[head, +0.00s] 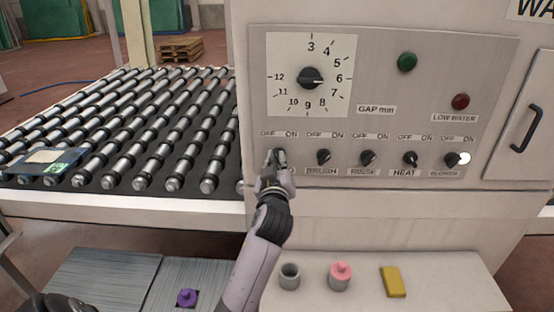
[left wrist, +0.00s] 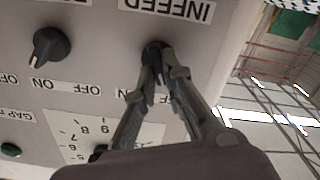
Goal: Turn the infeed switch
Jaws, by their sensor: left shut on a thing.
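The fingers hide which way the knob points. My right gripper is not in view.
The brush knob (head: 323,157) is close on the right, followed by rinse (head: 368,158), heat (head: 410,159) and blower (head: 452,160). A gap dial (head: 310,78) is above. A roller conveyor (head: 120,130) lies left. Below, a ledge holds a pink-topped container (head: 340,277) and a yellow block (head: 393,282).

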